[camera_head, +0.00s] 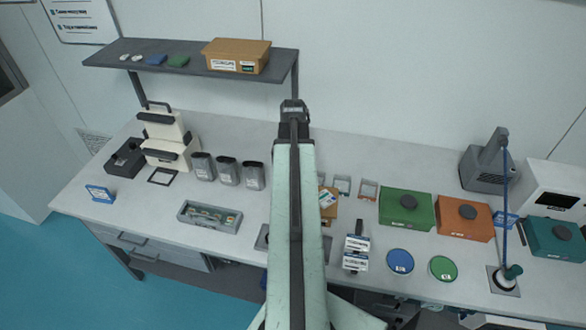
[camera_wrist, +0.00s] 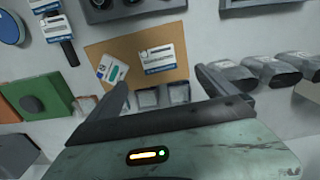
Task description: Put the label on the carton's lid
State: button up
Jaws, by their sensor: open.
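A flat brown carton (camera_wrist: 135,80) lies on the table in the middle of the wrist view. In the head view, the carton (camera_head: 329,216) is partly hidden behind my arm. On its lid lie a tilted white label with a green mark (camera_wrist: 112,69), near the left edge, and a white label with a blue stripe (camera_wrist: 157,57), nearer the middle. I cannot tell whether either is stuck down. My gripper (camera_wrist: 162,82) is open, its two fingers apart on the carton's near side, with nothing seen between them. The head view hides the gripper behind my arm.
Small grey trays (camera_wrist: 148,98) sit beside the carton. A green box (camera_head: 406,208) and an orange box (camera_head: 464,217) stand to the right, and grey canisters (camera_head: 228,172) to the left. A stand with white-and-blue labels (camera_head: 355,262) is near the front. Another carton (camera_head: 237,53) sits on the shelf.

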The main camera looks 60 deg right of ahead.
jog(key=w+a+n, duration=0.4)
jog(key=w+a, duration=0.5)
jog(key=a, duration=0.3)
jog(key=w+a+n, duration=0.3)
jog(key=w+a, duration=0.6)
jog(key=a, duration=0.2)
jog(key=w+a+n, duration=0.2)
jog(key=a+n, duration=0.1)
jog(key=a, duration=1)
jog(key=w+a+n, duration=0.2)
jog(key=a+n, duration=0.1)
jog(key=a, duration=1)
jog(key=shift+a+n, duration=0.25)
jog(key=shift+n, duration=0.05)
